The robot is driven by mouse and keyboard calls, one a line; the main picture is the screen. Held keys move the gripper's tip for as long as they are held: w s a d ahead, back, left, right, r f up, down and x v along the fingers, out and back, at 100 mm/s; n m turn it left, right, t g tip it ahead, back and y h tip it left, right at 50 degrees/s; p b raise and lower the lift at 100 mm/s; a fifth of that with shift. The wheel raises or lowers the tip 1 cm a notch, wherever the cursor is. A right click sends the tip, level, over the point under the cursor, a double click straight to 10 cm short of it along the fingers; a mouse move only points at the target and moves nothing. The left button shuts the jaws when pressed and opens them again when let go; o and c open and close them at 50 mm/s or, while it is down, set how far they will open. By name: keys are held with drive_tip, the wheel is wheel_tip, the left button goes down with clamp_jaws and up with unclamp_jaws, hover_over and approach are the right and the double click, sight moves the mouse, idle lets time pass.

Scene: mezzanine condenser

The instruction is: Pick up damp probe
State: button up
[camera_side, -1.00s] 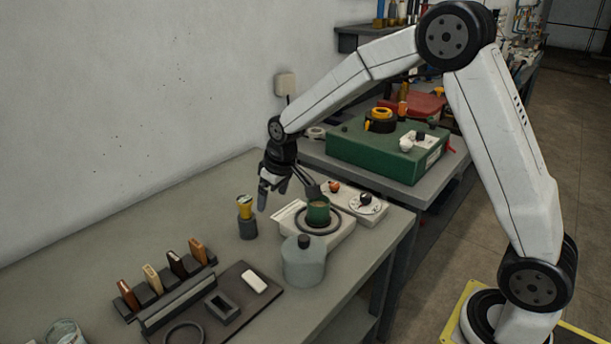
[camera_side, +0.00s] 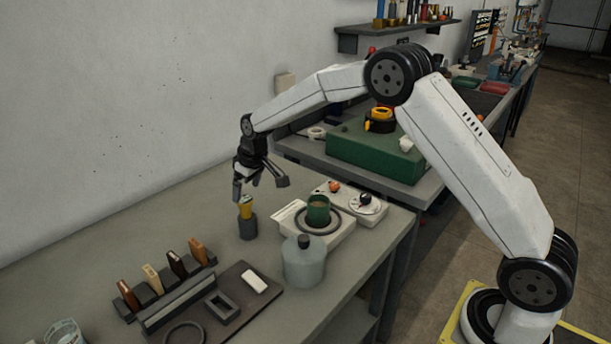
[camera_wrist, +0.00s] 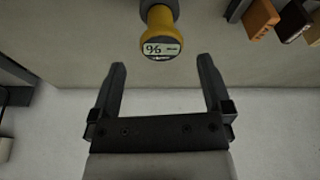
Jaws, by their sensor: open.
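The damp probe (camera_side: 246,207) is a short yellow-topped piece standing upright in a dark grey round holder (camera_side: 248,228) on the bench. In the wrist view its yellow head (camera_wrist: 160,38) has a small pale display that seems to read 96. My gripper (camera_side: 257,190) is open and empty, just above and close to the probe in the side view. In the wrist view the spread fingers of my gripper (camera_wrist: 162,72) point toward the probe, which lies beyond their tips and not between them.
A grey bottle (camera_side: 304,262) and a white device with a green cup (camera_side: 318,211) stand to the right. A rack of several handled tools (camera_side: 170,290) stands at the front left. The wall (camera_side: 120,110) is behind. The bench left of the probe is clear.

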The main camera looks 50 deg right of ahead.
sight(244, 199)
drive_tip(key=shift+w+f, duration=0.15)
drive_tip(key=shift+f, duration=0.5)
drive_tip(key=shift+f, duration=0.1)
drive_tip(key=shift+x, duration=2.5)
drive_tip(key=shift+a, duration=0.1)
drive_tip(key=c, duration=1.3)
drive_tip(key=shift+c, duration=0.2)
